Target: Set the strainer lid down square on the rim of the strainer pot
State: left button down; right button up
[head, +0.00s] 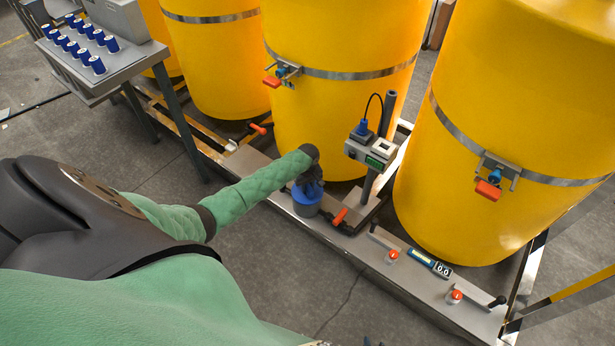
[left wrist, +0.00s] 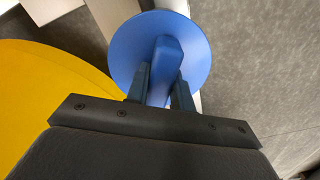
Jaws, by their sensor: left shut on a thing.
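The blue strainer lid (left wrist: 190,45) is a round disc with a bar handle in the left wrist view. My left gripper (left wrist: 160,88) is shut on that handle, one dark finger on each side. In the head view my left gripper (head: 308,184) points down over the blue strainer pot (head: 307,207) on the skid beam. The lid is at or just above the pot's top there. The gripper partly covers them, so I cannot tell whether lid and rim touch or sit square. In the left wrist view the lid hides the pot. My right gripper is not in view.
Large yellow tanks (head: 340,110) stand close behind the pot. An orange-handled valve (head: 340,217) sits just right of it, and a post with a meter box (head: 370,150) rises behind. The grey skid beam (head: 380,262) runs on to the right. Open floor lies in front.

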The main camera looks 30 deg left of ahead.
pick_arm(q)
jog(key=shift+f, duration=0.1)
jog(key=c, duration=1.3)
grip_release()
jog(key=shift+c, duration=0.2)
jog(key=shift+o, duration=1.1)
pick_arm(e)
jog(key=shift+w+r, duration=0.25)
jog(key=shift+w, duration=0.45)
jog(key=shift+s, duration=0.1)
